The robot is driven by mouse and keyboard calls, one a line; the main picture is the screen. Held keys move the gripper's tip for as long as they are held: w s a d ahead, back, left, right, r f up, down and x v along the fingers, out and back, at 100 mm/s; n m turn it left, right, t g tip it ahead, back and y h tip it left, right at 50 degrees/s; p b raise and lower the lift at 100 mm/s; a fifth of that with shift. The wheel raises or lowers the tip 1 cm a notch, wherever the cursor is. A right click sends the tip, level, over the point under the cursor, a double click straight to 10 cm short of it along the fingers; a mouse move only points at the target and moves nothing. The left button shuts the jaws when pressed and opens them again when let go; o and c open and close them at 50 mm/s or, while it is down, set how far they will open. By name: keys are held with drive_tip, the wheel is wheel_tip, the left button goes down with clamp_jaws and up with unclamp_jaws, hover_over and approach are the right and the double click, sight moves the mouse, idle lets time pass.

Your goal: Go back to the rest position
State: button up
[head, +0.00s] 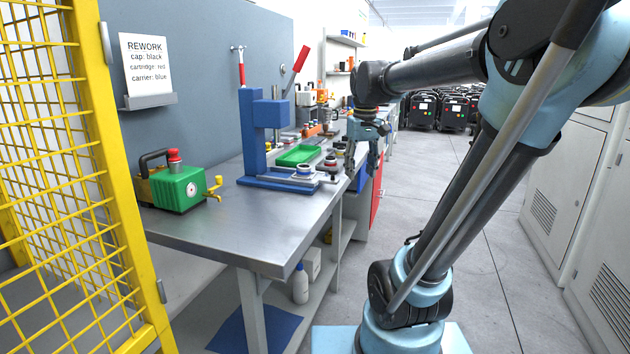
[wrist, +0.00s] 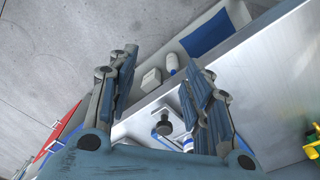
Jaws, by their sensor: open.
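My gripper (head: 362,160) hangs at the end of my raised arm, by the right edge of the workbench. In the wrist view my gripper (wrist: 158,72) has its two fingers spread wide with nothing between the tips. A blue press (head: 252,135) with a red-handled lever (head: 301,58) stands on the bench, left of my gripper. On its base is a round part with a light rim (head: 305,170). The wrist view shows a dark round knob (wrist: 163,128) on a light plate, between the gripper's linkages and apart from the fingertips.
The steel workbench (head: 225,232) carries a green box with a yellow crank (head: 180,188) and a green tray (head: 299,155). A white bottle (head: 300,284) stands on the shelf below. A yellow mesh fence (head: 125,180) is at left, white cabinets (head: 570,190) at right. The aisle floor (head: 420,165) looks clear.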

drive_tip(key=s+d+f+m+t, duration=0.1)
drive_tip(key=s+d+f+m, duration=0.2)
drive_tip(key=s+f, duration=1.3)
wheel_tip(320, 180, down, 4)
drive_tip(key=shift+s+d+f, duration=0.2)
drive_tip(key=shift+s+d, duration=0.15)
drive_tip(key=shift+d, duration=0.85)
